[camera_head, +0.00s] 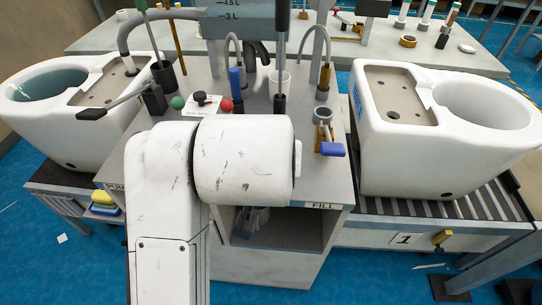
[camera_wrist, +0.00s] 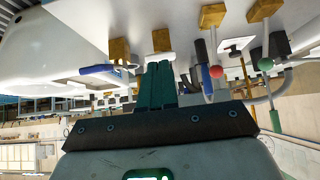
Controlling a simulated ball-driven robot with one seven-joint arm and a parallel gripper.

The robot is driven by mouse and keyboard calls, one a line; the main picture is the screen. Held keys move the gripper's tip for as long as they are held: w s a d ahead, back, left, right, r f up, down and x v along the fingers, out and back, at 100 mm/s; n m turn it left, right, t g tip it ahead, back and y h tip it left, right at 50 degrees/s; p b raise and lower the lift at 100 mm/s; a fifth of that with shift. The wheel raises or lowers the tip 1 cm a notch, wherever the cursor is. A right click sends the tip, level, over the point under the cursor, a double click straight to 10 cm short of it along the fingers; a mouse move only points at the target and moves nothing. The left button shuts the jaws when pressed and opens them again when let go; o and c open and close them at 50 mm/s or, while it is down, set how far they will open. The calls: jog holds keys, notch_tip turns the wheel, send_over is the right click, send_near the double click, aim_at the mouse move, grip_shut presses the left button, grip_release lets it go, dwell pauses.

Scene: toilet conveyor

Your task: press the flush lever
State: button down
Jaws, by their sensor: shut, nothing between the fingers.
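No flush label is readable, so I cannot tell for certain which lever is the flush lever. A grey lever with a black grip (camera_head: 92,113) reaches left from a black block (camera_head: 154,99) towards the left toilet body. A blue-handled lever (camera_head: 332,149) on a brass mount stands above the FILL label; a blue handle also shows in the wrist view (camera_wrist: 98,69), left of my fingers. My gripper (camera_wrist: 160,66) has its dark green fingers shut and empty, with the tips near a brass block (camera_wrist: 161,40). In the head view my arm hides it.
Red (camera_head: 226,104) and green (camera_head: 178,102) knobs sit on the console top (camera_head: 310,125), among hoses and upright rods. White toilet bodies stand left (camera_head: 90,130) and right (camera_head: 380,150), the right one on a roller conveyor (camera_head: 470,205). A long bench (camera_head: 450,60) runs behind.

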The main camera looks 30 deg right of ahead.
jog(key=shift+v, duration=1.8)
